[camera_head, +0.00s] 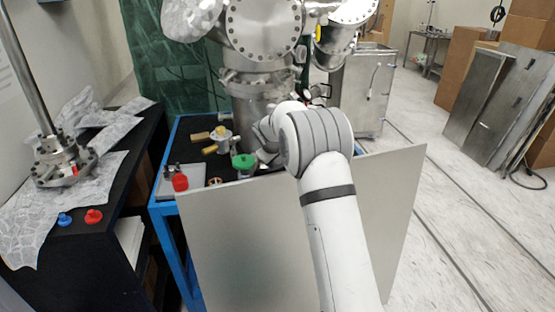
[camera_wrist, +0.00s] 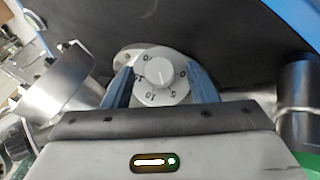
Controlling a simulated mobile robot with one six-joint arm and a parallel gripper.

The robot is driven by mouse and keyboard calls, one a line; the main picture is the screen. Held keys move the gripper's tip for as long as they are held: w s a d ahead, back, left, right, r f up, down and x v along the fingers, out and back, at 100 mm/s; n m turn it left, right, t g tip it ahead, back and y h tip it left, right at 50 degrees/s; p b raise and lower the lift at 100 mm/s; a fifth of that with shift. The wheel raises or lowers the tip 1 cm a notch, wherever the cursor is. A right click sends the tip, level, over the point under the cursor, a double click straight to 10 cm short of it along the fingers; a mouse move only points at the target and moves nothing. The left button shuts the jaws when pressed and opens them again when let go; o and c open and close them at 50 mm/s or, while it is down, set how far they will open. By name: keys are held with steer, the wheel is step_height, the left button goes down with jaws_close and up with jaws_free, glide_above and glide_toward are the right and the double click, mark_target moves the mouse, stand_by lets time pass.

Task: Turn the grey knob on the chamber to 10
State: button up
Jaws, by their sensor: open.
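In the wrist view, the grey knob (camera_wrist: 158,71) sits in the middle of a round pale dial (camera_wrist: 178,94) with numbers around its rim. My gripper (camera_wrist: 161,74) is open, with one blue-grey finger on each side of the knob. I cannot tell whether either finger touches it. In the head view, my arm hides the knob and most of the gripper.
The steel chamber (camera_head: 262,38) stands behind my gripper. A blue-framed table (camera_head: 160,215) holds a green-topped part (camera_head: 244,161) and a red-topped part (camera_head: 180,182). A large grey panel (camera_head: 250,250) leans in front. A metal cylinder (camera_wrist: 60,80) lies close left of the fingers.

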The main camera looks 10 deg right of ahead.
steer(key=shift+w+d+f, duration=0.15)
steer(key=shift+w+f, duration=0.15)
steer(key=shift+f, duration=0.15)
steer(key=c, duration=1)
steer(key=shift+o, duration=0.2)
steer(key=shift+r+p, duration=0.1)
steer(key=shift+p, duration=0.25)
